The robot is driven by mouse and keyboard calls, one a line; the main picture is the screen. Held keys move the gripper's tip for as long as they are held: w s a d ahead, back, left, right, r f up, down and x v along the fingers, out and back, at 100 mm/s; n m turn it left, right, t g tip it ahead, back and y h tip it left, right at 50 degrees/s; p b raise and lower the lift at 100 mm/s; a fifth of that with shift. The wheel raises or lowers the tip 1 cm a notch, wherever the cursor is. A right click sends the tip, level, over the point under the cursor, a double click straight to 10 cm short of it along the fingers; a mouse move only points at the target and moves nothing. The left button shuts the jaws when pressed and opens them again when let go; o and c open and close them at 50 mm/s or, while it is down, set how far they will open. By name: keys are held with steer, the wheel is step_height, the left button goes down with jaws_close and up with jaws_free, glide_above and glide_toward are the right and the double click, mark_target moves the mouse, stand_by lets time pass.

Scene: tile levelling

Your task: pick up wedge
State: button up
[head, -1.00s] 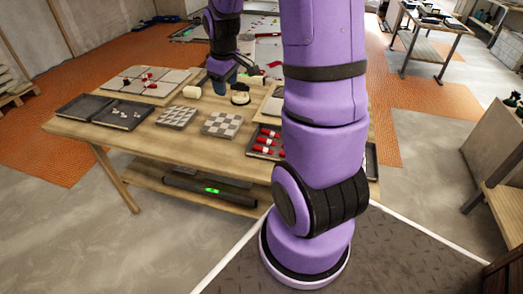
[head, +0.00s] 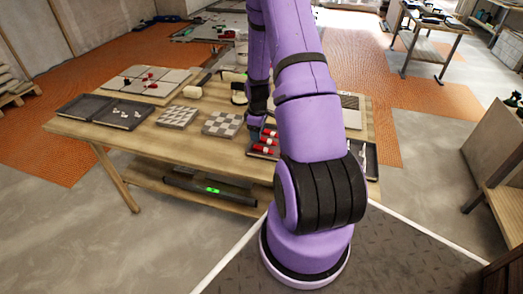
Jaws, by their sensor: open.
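Several red wedges (head: 264,150) with pale parts lie in a dark tray (head: 250,153) at the front right of the wooden table. My gripper (head: 257,123) points down at the back left of this tray, close to the farthest wedges. It is small and partly dark against my arm. It is open, and no wedge shows held in it. I cannot tell whether the fingers touch a wedge. My arm hides the right side of the tray. More red pieces (head: 151,77) sit on the tiled board (head: 120,84) at the back left.
Two dark trays (head: 78,109) stand at the table's left; one holds small white pieces (head: 124,112). Two mosaic tile sheets (head: 177,116) lie mid-table. A level with a green light (head: 212,190) lies on the lower shelf.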

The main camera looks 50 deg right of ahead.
mark_target(259, 147)
steer(key=shift+d+f, duration=0.2)
steer(key=shift+f, duration=3.6)
steer(key=c, duration=0.9)
